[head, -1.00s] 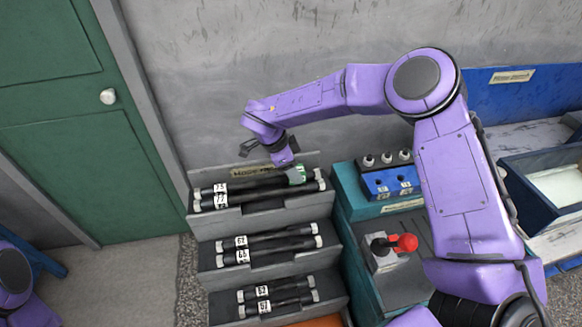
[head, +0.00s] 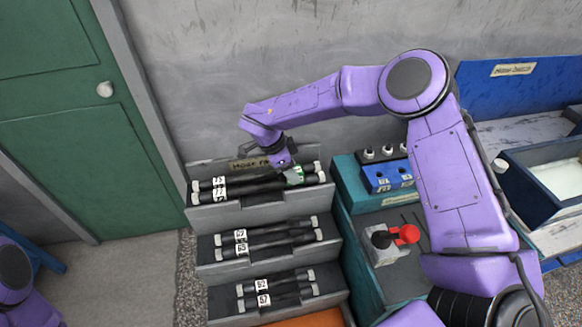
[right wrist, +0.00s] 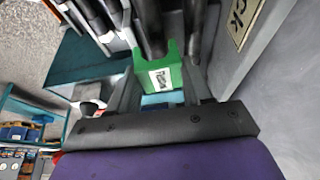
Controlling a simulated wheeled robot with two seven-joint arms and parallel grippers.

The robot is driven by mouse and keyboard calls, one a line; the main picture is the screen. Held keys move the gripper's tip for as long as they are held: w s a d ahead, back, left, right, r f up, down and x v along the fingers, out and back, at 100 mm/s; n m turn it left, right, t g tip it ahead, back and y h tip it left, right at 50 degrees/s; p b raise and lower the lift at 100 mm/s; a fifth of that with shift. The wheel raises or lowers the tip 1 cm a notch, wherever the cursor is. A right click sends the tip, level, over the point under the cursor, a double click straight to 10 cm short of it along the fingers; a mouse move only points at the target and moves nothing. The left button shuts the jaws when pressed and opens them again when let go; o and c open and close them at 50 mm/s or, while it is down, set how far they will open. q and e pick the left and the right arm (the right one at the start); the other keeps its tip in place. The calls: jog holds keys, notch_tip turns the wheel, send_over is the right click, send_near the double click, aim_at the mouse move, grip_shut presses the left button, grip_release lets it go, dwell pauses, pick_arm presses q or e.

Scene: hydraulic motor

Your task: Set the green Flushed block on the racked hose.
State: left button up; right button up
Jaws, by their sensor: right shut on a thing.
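The green Flushed block (head: 295,175) is at the right end of the hoses on the top tier of the hose rack (head: 210,217). In the right wrist view the block (right wrist: 160,78) shows a white label and a notched top edge, with a dark hose (right wrist: 151,28) at the notch. I cannot tell whether its full weight rests on the hose. My right gripper (head: 289,169) points down from above, shut on the block, with one finger on each side. The top-tier hoses (head: 250,187) are black with pale end fittings and number tags. My left gripper is out of view.
Lower rack tiers hold more tagged hoses (head: 268,238). The grey wall is close behind the rack. A green door (head: 60,120) is at left.

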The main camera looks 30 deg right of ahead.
jog(key=shift+w+p, duration=0.1)
jog(key=shift+p, duration=0.25)
dwell(0.5)
jog(key=shift+f, duration=0.45)
dwell(0.6)
jog(key=shift+f+b, duration=0.25)
jog(key=shift+b, duration=0.05)
jog(key=shift+c, duration=0.6)
jog(key=shift+f, duration=0.35)
jog(key=o, duration=1.3)
jog(key=b+v, duration=0.2)
jog(key=v, duration=0.8)
jog(key=shift+a+r, duration=0.15)
jog(key=shift+r, duration=0.2)
